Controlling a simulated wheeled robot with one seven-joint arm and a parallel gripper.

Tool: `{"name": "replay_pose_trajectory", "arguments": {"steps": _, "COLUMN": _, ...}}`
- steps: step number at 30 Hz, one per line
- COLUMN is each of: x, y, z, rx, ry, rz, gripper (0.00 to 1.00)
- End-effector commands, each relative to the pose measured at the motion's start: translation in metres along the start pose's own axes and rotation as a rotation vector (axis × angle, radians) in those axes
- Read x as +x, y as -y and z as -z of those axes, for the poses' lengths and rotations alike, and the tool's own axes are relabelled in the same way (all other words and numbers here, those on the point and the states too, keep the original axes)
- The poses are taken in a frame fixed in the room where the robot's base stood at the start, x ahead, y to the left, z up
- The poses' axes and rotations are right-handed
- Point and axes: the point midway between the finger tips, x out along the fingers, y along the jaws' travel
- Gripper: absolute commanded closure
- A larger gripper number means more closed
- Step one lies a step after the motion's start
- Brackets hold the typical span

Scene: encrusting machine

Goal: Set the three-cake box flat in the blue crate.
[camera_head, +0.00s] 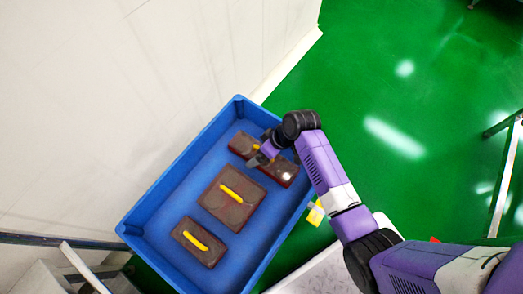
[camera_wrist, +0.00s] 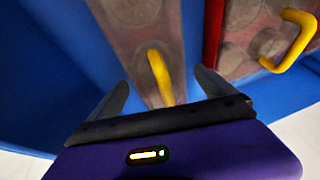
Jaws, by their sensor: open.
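The blue crate (camera_head: 146,226) stands on the floor with several brown boxes in it. A long narrow box (camera_head: 285,173) with a yellow handle lies at its far end, looking flat on the crate floor; my gripper and wrist partly cover it. My gripper (camera_head: 261,157) is above this box. In the wrist view, my open gripper (camera_wrist: 161,80) has its fingers apart on either side of the yellow handle (camera_wrist: 157,68) of the narrow box (camera_wrist: 128,45), not closed on it. Its cakes are too hidden to count.
A larger brown box (camera_head: 215,205) lies mid-crate and a smaller one (camera_head: 199,250) at the near end, each with a yellow handle. A white wall (camera_head: 130,90) runs along the left. Green floor (camera_head: 420,60) is open to the right.

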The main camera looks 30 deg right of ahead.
Motion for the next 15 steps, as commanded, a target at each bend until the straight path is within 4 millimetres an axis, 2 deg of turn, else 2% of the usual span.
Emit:
{"name": "replay_pose_trajectory", "arguments": {"steps": 5, "x": -0.015, "y": 0.0, "z": 0.001, "rx": 0.001, "ry": 0.0, "rz": -0.001, "gripper": 0.06}}
{"name": "replay_pose_trajectory", "arguments": {"steps": 15, "x": -0.084, "y": 0.001, "z": 0.002, "rx": 0.001, "ry": -0.001, "rz": 0.0, "gripper": 0.06}}
